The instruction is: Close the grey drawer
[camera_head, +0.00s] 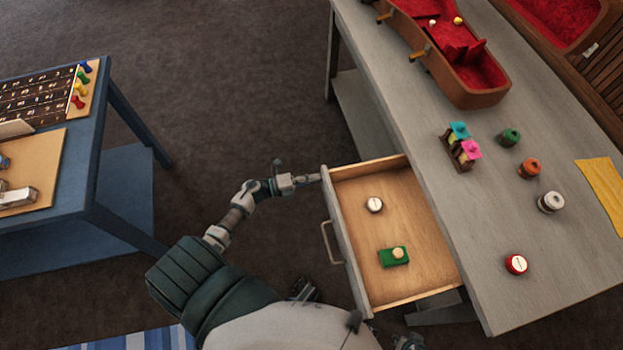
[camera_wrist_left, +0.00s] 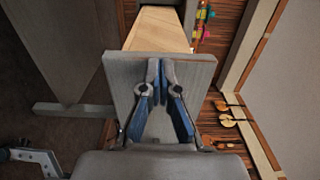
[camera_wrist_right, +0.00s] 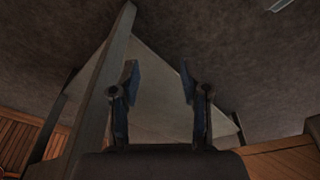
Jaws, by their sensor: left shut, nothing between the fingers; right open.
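The grey drawer (camera_head: 335,215) stands pulled out from the grey table in the head view, its wooden inside showing. A handle (camera_head: 327,243) is on its front. My left gripper (camera_head: 313,178) is shut and empty at the drawer front, near its far end. In the left wrist view my left fingertips (camera_wrist_left: 160,65) are in front of the grey drawer front (camera_wrist_left: 200,80), seemingly touching or very close. My right gripper (camera_wrist_right: 159,72) is open and empty in the right wrist view, below a grey surface. In the head view it is mostly hidden at the bottom edge.
A white round item (camera_head: 374,205) and a green block with a knob (camera_head: 393,256) lie in the drawer. The grey table (camera_head: 440,190) holds a red-lined case (camera_head: 480,85) and several small items. A blue table (camera_head: 95,190) stands left; dark floor lies between.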

